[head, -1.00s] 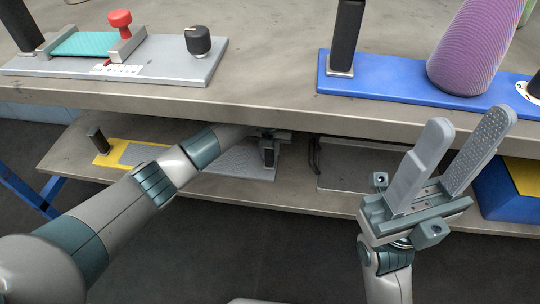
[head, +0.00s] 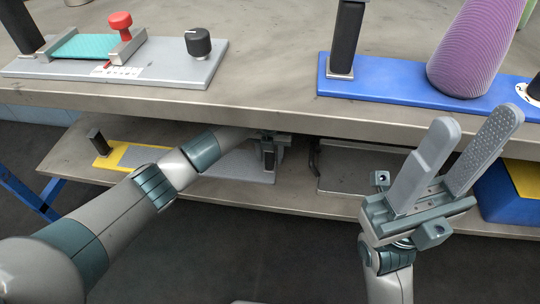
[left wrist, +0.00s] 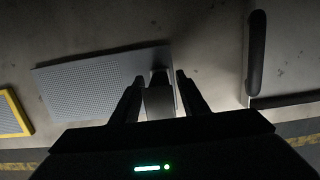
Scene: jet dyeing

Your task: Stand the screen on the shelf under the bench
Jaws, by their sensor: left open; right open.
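A grey mesh panel with an upright dark handle, seemingly the screen (head: 237,167), lies flat on the shelf (head: 65,160) under the bench. It also shows in the left wrist view (left wrist: 95,82). My left gripper (left wrist: 158,88) is open, its fingers on either side of the handle at the panel's right end. I cannot tell whether they touch it. In the head view, my left arm covers part of the panel, and the left gripper (head: 270,145) is partly hidden under the bench edge. My right gripper (head: 465,140) is open and empty in front of the bench, fingers up.
A yellow-framed panel (head: 112,155) lies left on the shelf. A flat grey tray or plate (head: 345,176) with a dark handle lies right of my left gripper. A blue box (head: 500,195) stands further right. The bench top (head: 270,70) overhangs the shelf closely.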

